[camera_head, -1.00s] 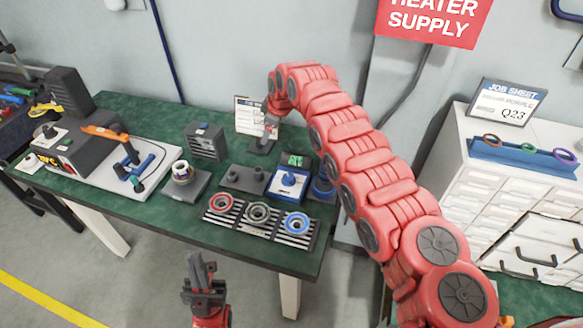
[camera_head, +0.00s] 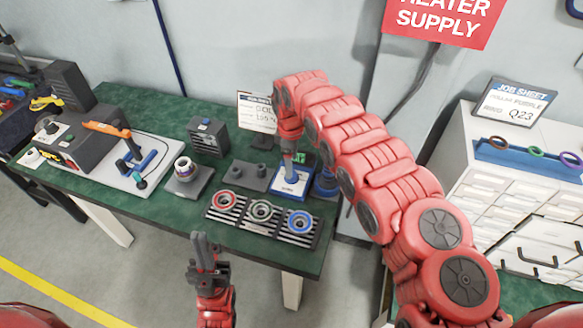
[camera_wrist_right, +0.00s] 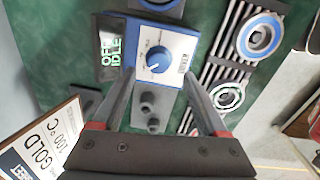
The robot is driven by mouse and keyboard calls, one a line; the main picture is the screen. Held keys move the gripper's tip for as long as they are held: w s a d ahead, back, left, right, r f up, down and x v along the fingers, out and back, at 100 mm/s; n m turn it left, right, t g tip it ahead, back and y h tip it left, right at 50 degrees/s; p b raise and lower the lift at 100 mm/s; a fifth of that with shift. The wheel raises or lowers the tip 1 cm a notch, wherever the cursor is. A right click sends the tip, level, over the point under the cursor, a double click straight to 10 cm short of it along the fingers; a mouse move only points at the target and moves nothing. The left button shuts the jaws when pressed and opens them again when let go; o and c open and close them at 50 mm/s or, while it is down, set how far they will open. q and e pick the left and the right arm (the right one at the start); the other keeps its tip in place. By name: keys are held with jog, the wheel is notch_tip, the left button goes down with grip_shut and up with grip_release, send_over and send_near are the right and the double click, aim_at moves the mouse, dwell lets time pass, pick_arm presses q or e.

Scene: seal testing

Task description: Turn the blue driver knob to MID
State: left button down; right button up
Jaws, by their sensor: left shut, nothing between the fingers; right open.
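The blue driver box (camera_head: 293,186) has a white top panel and stands at the right part of the green table. Its round blue knob (camera_wrist_right: 158,59) shows in the right wrist view with a white pointer mark; the dial lettering is too small to read. My right gripper (camera_wrist_right: 159,75) is open, with the knob framed beyond and between its fingertips, apparently without contact. In the head view my right gripper (camera_head: 290,160) hangs over the driver and hides the knob. My left gripper (camera_head: 203,243) is shut and empty in front of the table's front edge.
A display (camera_wrist_right: 110,47) reading OFF IDLE sits beside the driver. A grey block with pegs (camera_head: 249,175) stands left of it, and a slotted rack with ringed seals (camera_head: 261,211) lies in front. A job card (camera_head: 257,113) stands behind.

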notch_tip(320, 180, down, 4)
jog(key=shift+w+a+f, duration=0.1)
jog(key=shift+w+f, duration=0.1)
jog(key=shift+f, duration=0.4)
jog(key=shift+c, duration=0.3)
grip_shut()
